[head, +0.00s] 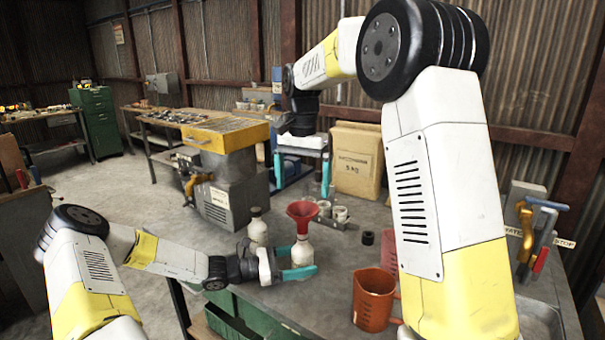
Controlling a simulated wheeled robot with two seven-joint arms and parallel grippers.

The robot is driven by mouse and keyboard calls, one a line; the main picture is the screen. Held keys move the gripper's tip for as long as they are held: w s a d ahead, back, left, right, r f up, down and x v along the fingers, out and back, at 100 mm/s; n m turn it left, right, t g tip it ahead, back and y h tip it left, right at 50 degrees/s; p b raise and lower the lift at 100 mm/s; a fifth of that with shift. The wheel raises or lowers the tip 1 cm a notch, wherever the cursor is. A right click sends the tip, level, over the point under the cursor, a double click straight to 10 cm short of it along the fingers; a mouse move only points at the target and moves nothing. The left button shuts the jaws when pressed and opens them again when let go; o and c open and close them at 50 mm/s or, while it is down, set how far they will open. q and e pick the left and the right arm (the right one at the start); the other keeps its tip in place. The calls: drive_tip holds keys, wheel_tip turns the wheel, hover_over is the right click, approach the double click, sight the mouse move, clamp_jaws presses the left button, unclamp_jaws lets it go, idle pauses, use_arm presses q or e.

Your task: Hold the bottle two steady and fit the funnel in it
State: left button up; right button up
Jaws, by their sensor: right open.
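A white bottle (304,254) stands upright on the grey bench. My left gripper (296,262) has its teal fingers on both sides of this bottle's body and appears shut on it. The red funnel (302,210) sits upright at the bottle's mouth, its narrow end down at the neck; how deep the spout goes is hidden. My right gripper (303,176) is above and behind the funnel, pointing down, with its teal fingers wide apart and nothing between them. A second white bottle (257,228) stands to the left, behind my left gripper.
An orange jug (374,300) stands at the front right, with a pinkish jug (388,254) behind it. A small black ring (367,238), white cups (341,214) and a cardboard box (358,165) are farther back. A grey machine (235,195) stands at the bench's left.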

use_arm(q)
drive_tip(key=shift+a, duration=0.1)
